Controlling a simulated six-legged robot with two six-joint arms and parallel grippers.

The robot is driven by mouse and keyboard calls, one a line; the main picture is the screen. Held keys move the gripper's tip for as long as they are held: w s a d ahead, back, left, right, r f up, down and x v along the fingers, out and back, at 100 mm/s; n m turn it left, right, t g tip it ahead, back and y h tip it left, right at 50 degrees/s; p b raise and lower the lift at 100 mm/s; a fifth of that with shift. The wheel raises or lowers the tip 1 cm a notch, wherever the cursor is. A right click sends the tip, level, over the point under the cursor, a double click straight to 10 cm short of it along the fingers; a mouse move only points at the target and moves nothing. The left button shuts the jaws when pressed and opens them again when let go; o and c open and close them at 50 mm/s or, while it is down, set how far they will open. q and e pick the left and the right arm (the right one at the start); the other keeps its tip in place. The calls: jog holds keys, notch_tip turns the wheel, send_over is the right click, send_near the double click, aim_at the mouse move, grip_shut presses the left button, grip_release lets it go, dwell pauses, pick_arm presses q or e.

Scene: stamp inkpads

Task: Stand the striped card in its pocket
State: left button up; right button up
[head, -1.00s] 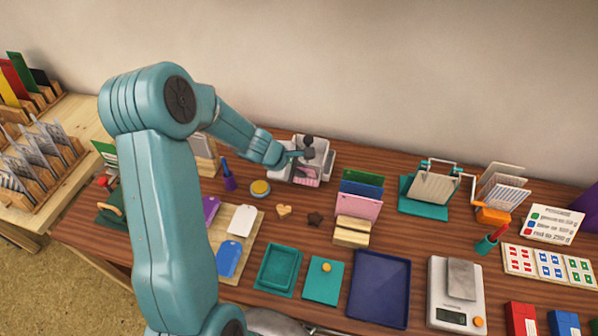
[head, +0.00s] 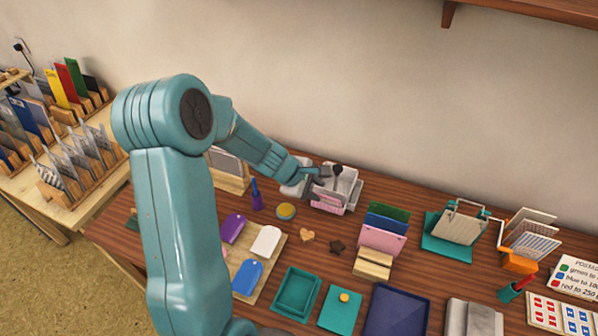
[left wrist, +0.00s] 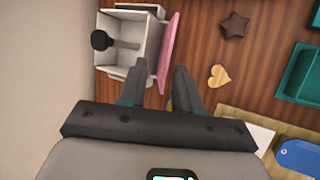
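My left gripper (head: 324,179) is over a white box (head: 347,180) at the back of the table. In the left wrist view its fingers (left wrist: 160,70) are apart, with the near end of a pink card (left wrist: 171,45) between them; no grip shows. The pink card (head: 330,204) stands along one side of the box; I cannot make out stripes on it clearly. A black-and-white striped card (head: 47,175) leans in a wooden slotted rack (head: 70,197) at the far left, among several grey cards. Which pocket is meant, I cannot tell. My right gripper is out of view.
A black-headed stamp (left wrist: 103,40) lies in the box. A yellow-topped round pot (head: 286,211), a wooden heart (head: 307,235) and a dark star (head: 337,246) are near it. A file holder with green, blue and pink cards (head: 381,238) stands to the right.

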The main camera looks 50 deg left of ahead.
pick_arm(q)
jog(key=p+v, duration=0.2)
jog(key=v, duration=0.8)
jog(key=shift+w+f, duration=0.1)
